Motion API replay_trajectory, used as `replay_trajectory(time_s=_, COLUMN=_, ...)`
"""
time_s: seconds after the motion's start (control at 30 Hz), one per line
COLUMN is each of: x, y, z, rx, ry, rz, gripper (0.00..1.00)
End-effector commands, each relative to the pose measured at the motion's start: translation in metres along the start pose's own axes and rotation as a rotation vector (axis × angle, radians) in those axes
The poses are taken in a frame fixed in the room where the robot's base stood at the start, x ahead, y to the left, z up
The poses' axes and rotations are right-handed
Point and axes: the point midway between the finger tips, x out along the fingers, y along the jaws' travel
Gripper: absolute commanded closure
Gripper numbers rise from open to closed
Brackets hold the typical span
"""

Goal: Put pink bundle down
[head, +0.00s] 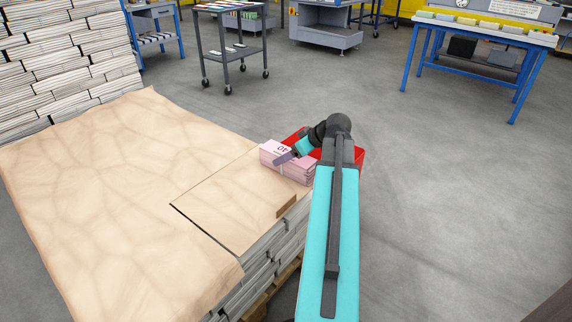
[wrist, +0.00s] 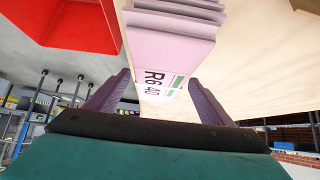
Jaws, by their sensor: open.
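The pink bundle (head: 292,171) is a block of pink papers with a white "40" label. It appears to rest on the brown sheet (head: 225,200) at the far right corner of the large newspaper stack. In the wrist view the bundle (wrist: 170,28) shows its folded pink layers and its "R6 40" label. My gripper (head: 292,154) is at the bundle's label side. In the wrist view its two dark fingers (wrist: 158,80) stand apart on either side of the label, with gaps visible. My arm hides part of the bundle's surroundings.
A red bin (head: 358,157) is just behind my arm, beside the stack, and shows at upper left in the wrist view (wrist: 70,22). A small brown block (head: 287,206) lies at the sheet's edge. A dark cart (head: 232,52) and blue table (head: 480,38) stand behind. Floor at right is clear.

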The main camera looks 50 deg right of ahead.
Motion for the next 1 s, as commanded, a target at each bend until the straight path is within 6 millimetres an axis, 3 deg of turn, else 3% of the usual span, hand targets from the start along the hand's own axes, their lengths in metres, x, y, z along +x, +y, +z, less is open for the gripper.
replay_trajectory(time_s=0.4, x=0.044, y=0.003, z=-0.001, rx=0.000, ry=0.000, rz=0.000, gripper=0.25)
replay_trajectory(time_s=1.0, x=0.046, y=0.003, z=-0.001, rx=0.001, ry=0.000, rz=0.002, gripper=0.25)
